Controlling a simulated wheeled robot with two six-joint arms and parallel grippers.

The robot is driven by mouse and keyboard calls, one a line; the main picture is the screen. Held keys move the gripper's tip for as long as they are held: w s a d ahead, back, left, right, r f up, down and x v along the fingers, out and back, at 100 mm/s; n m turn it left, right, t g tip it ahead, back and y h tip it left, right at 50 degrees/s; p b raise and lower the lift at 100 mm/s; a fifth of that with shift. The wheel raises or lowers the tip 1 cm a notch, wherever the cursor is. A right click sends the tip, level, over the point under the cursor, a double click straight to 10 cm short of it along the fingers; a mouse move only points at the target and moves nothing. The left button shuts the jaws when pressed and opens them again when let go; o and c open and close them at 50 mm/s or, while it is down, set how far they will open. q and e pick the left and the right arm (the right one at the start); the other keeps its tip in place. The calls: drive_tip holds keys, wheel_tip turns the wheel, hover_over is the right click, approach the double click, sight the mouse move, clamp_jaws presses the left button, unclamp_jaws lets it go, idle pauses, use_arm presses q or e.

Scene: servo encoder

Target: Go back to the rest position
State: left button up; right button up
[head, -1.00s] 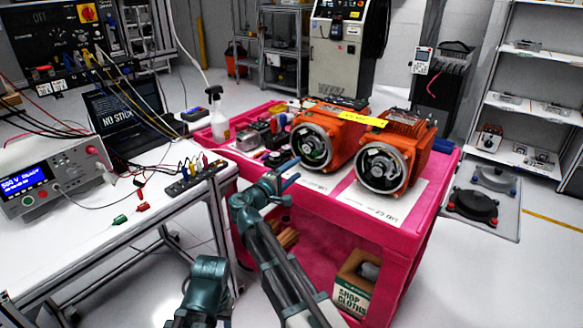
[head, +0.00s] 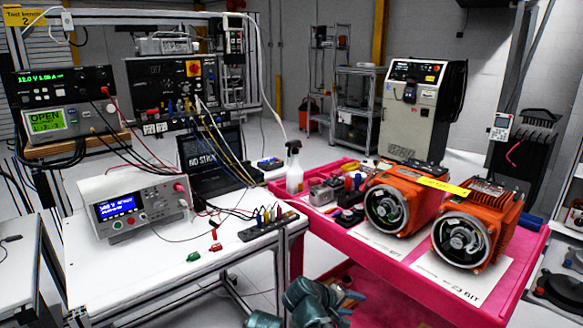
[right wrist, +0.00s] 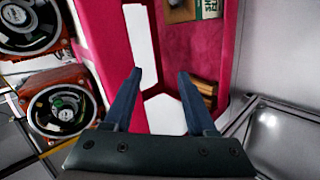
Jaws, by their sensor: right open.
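My right gripper (head: 350,298) shows at the bottom of the head view, low beside the front edge of the pink cart (head: 395,276). In the right wrist view its two blue fingers (right wrist: 159,72) stand apart with nothing between them, in front of the cart's pink side and shelf opening. Two orange motors with round encoder ends, the left motor (head: 400,205) and the right motor (head: 478,230), stand on the cart's top, apart from the gripper. My left gripper's fingers are not in view.
A white bench (head: 140,275) on the left carries a blue-screen meter (head: 135,205), a laptop (head: 210,155) and loose leads. A spray bottle (head: 294,168) and small parts stand at the cart's back left. A grey cabinet (head: 422,110) stands behind.

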drive_tip(key=s+a+f+g+y, duration=0.35)
drive_tip(key=s+a, duration=0.25)
drive_tip(key=s, duration=0.3)
drive_tip(key=s+a+f+g+y, duration=0.2)
drive_tip(key=s+a+f+y, duration=0.25)
drive_tip(key=s+a, duration=0.4)
wheel_tip(320, 180, up, 15)
drive_tip(key=d+p, duration=0.1)
drive_tip(key=p, duration=1.4)
drive_tip(key=shift+s+d+m, duration=0.25)
drive_tip(key=shift+d+m, duration=0.05)
drive_tip(key=shift+d, duration=0.05)
drive_tip(key=shift+f, duration=0.1)
